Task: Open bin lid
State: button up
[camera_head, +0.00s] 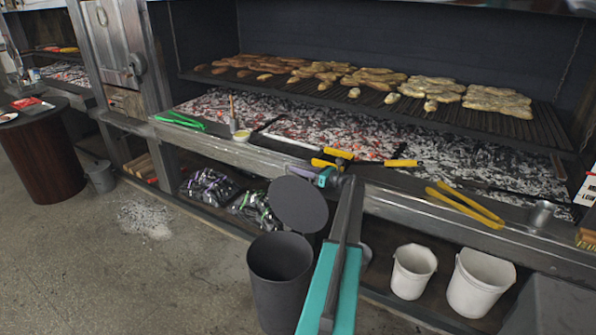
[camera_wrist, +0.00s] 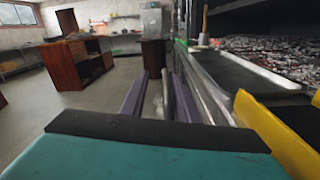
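The dark grey bin (camera_head: 275,300) stands on the floor in front of the grill, with its round mouth open to view. Its round dark lid (camera_head: 298,205) stands raised and tilted back at the bin's far side. My gripper (camera_head: 322,178) is above the lid at the grill's front ledge, not visibly touching the lid. In the wrist view, its purple fingers (camera_wrist: 160,76) are apart with a pale metal ledge showing between them; nothing is clearly held. The bin and lid do not show in the wrist view.
The metal ledge (camera_head: 240,153) holds yellow-handled tools (camera_head: 336,153), yellow tongs (camera_head: 465,205) and green tongs (camera_head: 180,121). Two white buckets (camera_head: 413,271) (camera_head: 480,284) stand right of the bin. Charcoal bags (camera_head: 208,189) lie under the ledge. The floor at left is mostly clear.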

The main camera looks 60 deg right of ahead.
jog(key=s+b, duration=0.3)
jog(key=s, duration=1)
jog(key=shift+s+d, duration=0.25)
jog(key=shift+d, duration=0.1)
